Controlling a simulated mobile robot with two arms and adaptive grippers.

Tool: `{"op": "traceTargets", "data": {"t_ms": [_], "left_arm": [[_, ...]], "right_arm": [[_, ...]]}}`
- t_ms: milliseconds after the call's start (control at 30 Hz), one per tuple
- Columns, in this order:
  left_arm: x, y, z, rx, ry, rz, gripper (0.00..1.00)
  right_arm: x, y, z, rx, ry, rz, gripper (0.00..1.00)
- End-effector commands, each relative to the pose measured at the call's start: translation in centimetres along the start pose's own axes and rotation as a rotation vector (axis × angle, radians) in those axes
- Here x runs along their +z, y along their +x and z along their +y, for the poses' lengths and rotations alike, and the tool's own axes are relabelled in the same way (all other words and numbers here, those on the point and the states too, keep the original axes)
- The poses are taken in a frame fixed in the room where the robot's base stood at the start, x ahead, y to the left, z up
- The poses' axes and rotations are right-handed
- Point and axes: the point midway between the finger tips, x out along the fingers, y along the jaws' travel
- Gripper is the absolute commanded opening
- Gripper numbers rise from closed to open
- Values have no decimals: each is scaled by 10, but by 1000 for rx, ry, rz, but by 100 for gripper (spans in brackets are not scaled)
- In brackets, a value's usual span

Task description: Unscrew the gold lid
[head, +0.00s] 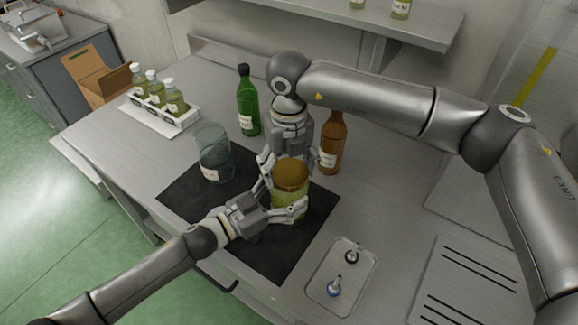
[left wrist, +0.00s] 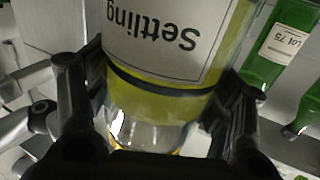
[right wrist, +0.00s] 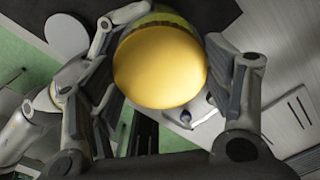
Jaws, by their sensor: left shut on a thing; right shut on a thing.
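The gold lid (head: 291,174) sits on top of a glass jar (head: 287,208) of yellow-green oil, which stands upright over the dark mat (head: 262,250). In the left wrist view the jar (left wrist: 165,50) shows a "Settling" label, upside down. My left gripper (head: 280,203) is shut around the jar body from the side. My right gripper (head: 283,163) comes down from behind with its fingers on either side of the lid, shut on it. In the right wrist view the lid (right wrist: 160,65) fills the space between the fingers. The lid's threads are hidden.
An open glass jar (head: 216,158) stands at the mat's left. A green bottle (head: 247,108) and a brown bottle (head: 332,145) stand close behind. A small tray (head: 322,262) with two small pieces lies front right. A white crate (head: 178,124) of bottles is back left.

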Motion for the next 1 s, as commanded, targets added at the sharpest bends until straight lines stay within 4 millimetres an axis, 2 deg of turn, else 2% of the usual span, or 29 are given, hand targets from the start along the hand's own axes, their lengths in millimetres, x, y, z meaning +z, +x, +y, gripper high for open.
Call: {"op": "traceTargets", "data": {"t_ms": [1000], "left_arm": [[0, 0, -1, -1, -1, 0, 9]], "right_arm": [[0, -1, -2, -4, -1656, 4, 45]]}}
